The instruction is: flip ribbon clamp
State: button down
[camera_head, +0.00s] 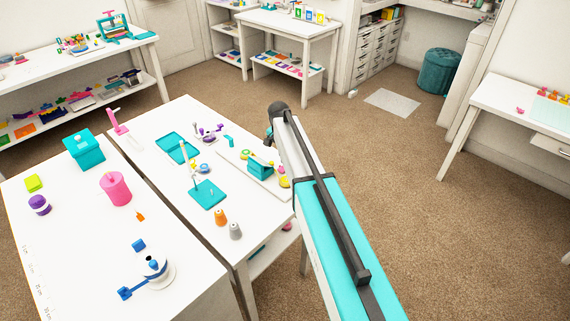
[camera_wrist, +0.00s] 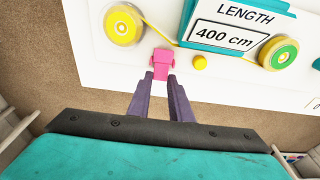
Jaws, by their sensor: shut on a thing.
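The ribbon clamp, a small pink piece (camera_wrist: 162,64), sits at the near edge of a white board (camera_wrist: 150,88) in the wrist view. My gripper (camera_wrist: 161,77) has its two dark purple fingers closed on the near end of the clamp. A yellow ribbon spool (camera_wrist: 123,26) stands to the left of the clamp, and a green-and-yellow spool (camera_wrist: 279,53) to the right. A teal block with a label reading "LENGTH 400 cm" (camera_wrist: 228,30) stands behind. In the head view my gripper is hidden by my arm.
A yellow knob (camera_wrist: 200,62) stands just right of the clamp. In the head view the board (camera_head: 236,168) lies on a white table (camera_head: 207,248). A teal tray (camera_head: 177,147), a teal plate (camera_head: 208,195), and orange (camera_head: 220,218) and grey (camera_head: 235,231) cones stand nearby.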

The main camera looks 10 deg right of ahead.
jog(key=shift+s+a+t+h+b, duration=0.2)
jog(key=shift+t+h+b, duration=0.3)
jog(key=shift+b, duration=0.6)
jog(key=shift+s+a+t+h+b, duration=0.1)
jog(key=shift+s+t+h+b, duration=0.2)
jog(key=shift+h+b, duration=0.55)
jog(key=shift+b, duration=0.4)
jog(key=shift+r, duration=0.2)
jog(key=shift+w, duration=0.1)
jog(key=c, duration=1.6)
grip_release()
jog(key=shift+a, duration=0.1)
jog(key=shift+r, duration=0.15)
